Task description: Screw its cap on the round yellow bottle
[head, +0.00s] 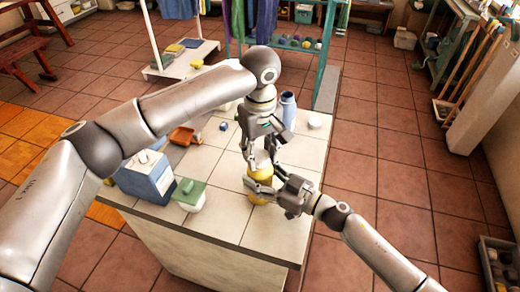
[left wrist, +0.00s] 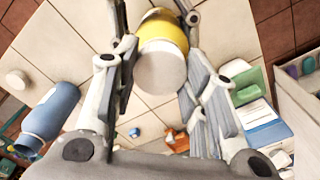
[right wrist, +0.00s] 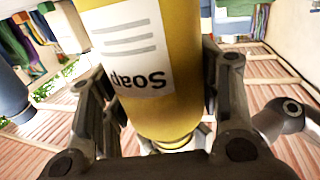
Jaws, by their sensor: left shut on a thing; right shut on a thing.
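The round yellow bottle (head: 259,196) stands upright on the tiled counter top. My right gripper (head: 262,186) is shut around its body from the right. In the right wrist view the bottle (right wrist: 185,70) appears upside down, with a white "Soap" label and its shoulder at the bottom. My left gripper (head: 260,158) comes from above, its fingers either side of the white cap (left wrist: 161,68), and is shut on it. The cap is over the bottle's top, in line with the yellow body (left wrist: 160,27). I cannot tell how far the cap sits on the neck.
A blue bottle (head: 288,109) and white round piece (head: 314,122) are back right.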

